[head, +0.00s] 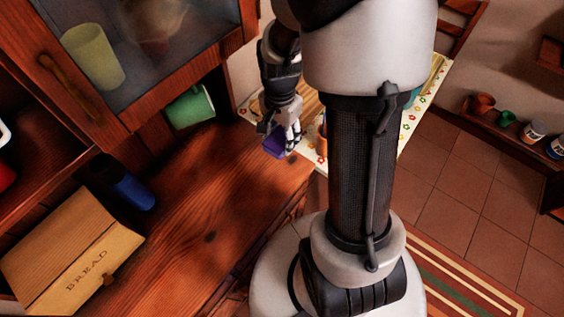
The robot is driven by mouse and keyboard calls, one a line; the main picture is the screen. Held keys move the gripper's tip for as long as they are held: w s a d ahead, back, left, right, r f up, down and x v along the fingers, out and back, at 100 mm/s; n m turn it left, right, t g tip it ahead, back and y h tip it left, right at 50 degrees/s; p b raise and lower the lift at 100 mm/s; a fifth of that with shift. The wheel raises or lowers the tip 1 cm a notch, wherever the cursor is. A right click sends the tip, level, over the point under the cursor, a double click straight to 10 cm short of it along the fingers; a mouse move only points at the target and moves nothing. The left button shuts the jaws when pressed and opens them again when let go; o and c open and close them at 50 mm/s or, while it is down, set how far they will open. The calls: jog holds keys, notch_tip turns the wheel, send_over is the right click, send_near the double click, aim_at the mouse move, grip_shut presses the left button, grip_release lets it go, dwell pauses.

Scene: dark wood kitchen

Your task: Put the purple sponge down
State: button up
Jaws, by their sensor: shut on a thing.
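The purple sponge (274,144) is a small purple block in the head view. It is at my gripper's fingertips, over the far right end of the wooden counter. My gripper (290,140) points downward and is shut on the sponge. The fingers hide part of the sponge. I cannot tell whether the sponge touches the counter or is held just above it.
The wooden counter (215,200) is clear in its middle. A flowered cloth surface (415,112) lies behind my arm.

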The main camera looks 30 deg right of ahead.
aim_at(281, 168)
notch_tip(281, 168, down, 13)
jog(key=b, duration=0.4)
jog(key=shift+w, duration=0.1)
jog(key=shift+f, duration=0.2)
jog(key=o, duration=1)
jog(key=shift+o, duration=0.2)
notch_tip(281, 168, up, 13)
jog(key=p, duration=0.4)
jog(key=shift+f+p, duration=0.1)
jog(key=shift+p, duration=0.2)
jog(key=s+a+r+n+t, duration=0.2)
jog(key=s+a+r+n, duration=0.3)
jog(key=r, duration=0.5)
jog(key=s+a+r+n+t, duration=0.2)
jog(key=s+a+r+n, duration=0.3)
jog(key=s+r+n, duration=0.3)
notch_tip(281, 168, up, 2)
jog(key=shift+s+a+r+n+t, duration=0.15)
jog(key=shift+s+a+n+t, duration=0.15)
jog(key=shift+n, duration=0.2)
